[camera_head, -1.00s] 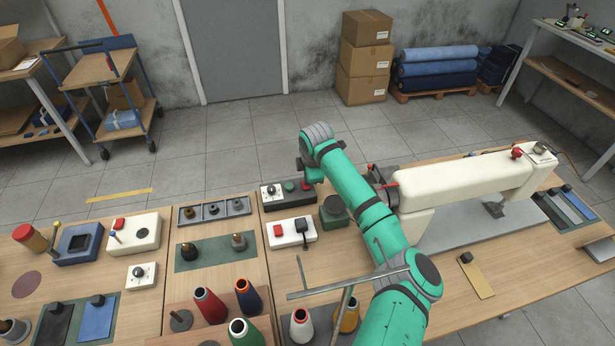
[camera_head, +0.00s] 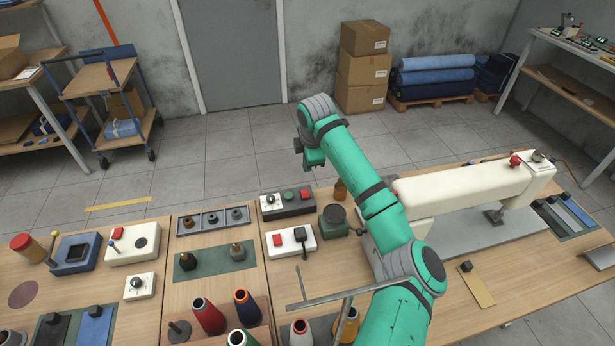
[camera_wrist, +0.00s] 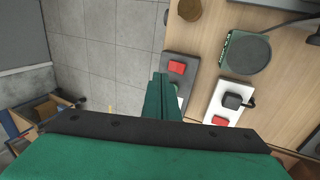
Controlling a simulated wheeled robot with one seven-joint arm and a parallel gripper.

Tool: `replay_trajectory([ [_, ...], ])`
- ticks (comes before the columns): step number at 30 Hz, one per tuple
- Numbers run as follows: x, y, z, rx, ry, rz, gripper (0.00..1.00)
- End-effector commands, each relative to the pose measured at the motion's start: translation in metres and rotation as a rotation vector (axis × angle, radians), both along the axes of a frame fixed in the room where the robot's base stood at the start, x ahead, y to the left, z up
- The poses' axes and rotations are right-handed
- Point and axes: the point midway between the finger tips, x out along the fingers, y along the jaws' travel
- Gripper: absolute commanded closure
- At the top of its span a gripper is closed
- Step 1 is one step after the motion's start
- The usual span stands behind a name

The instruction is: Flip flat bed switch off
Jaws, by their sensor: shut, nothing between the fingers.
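A dark grey control box (camera_head: 286,208) stands at the table's back edge, with a white dial plate (camera_head: 270,200), a green button (camera_head: 288,195) and a red button (camera_head: 304,193). A white switch box (camera_head: 291,246) in front of it has a red button (camera_head: 277,239) and a black switch lever (camera_head: 301,236). No readable label tells which belongs to the flat bed. My gripper (camera_head: 313,166) is above and behind the dark box, apart from it. In the wrist view its fingers (camera_wrist: 160,84) are shut and empty, partly covering the dark box; the white box (camera_wrist: 231,88) lies to the right.
The long white machine (camera_head: 465,185) is farther right. Thread cones (camera_head: 207,317) stand in front. Free floor (camera_head: 225,155) lies behind the table.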

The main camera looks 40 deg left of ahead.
Motion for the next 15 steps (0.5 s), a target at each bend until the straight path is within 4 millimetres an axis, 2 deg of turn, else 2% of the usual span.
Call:
replay_trajectory([
  [3,0.000,0.000,0.018,0.001,-0.001,0.000,1.00],
  [6,0.000,0.000,0.027,0.001,-0.001,0.000,1.00],
  [15,0.000,0.000,0.033,0.000,0.000,-0.001,1.00],
])
